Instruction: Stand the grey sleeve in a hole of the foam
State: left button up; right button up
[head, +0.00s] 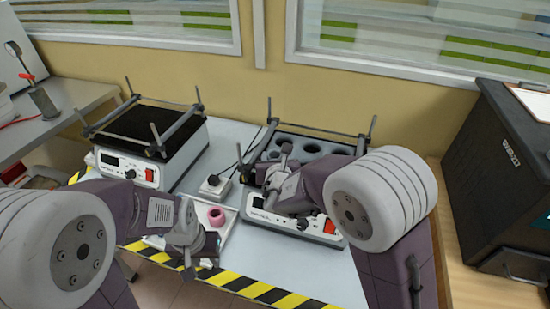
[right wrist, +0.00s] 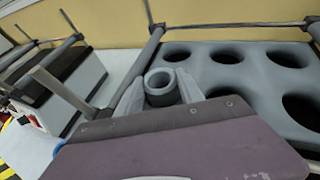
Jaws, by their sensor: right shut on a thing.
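The grey sleeve (right wrist: 162,84) is a short hollow tube. In the right wrist view it is between the fingers of my right gripper (right wrist: 161,92), which is shut on it, with its open top showing. It is beside the left edge of the dark grey foam (right wrist: 235,82), next to the frame bar. The foam has several round holes, and those in view look empty. In the head view my right gripper (head: 277,165) is at the left side of the foam (head: 292,134), and my arm hides part of it. My left gripper (head: 200,267) hangs low over the table's front; its opening is unclear.
The foam sits in a shaker (head: 258,217) with raised bars and corner posts. A second shaker (head: 122,169) with a black top stands at the left. A pink ring (head: 216,218) lies on a white tray (head: 230,236). A black case (head: 492,170) stands at the right.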

jog(key=shift+f, duration=0.2)
jog(key=o, duration=1)
jog(key=shift+r, duration=0.1)
jog(key=shift+r, duration=0.15)
jog(key=a+p+v, duration=0.1)
jog(key=v, duration=1.1)
jog(key=shift+d, duration=0.45)
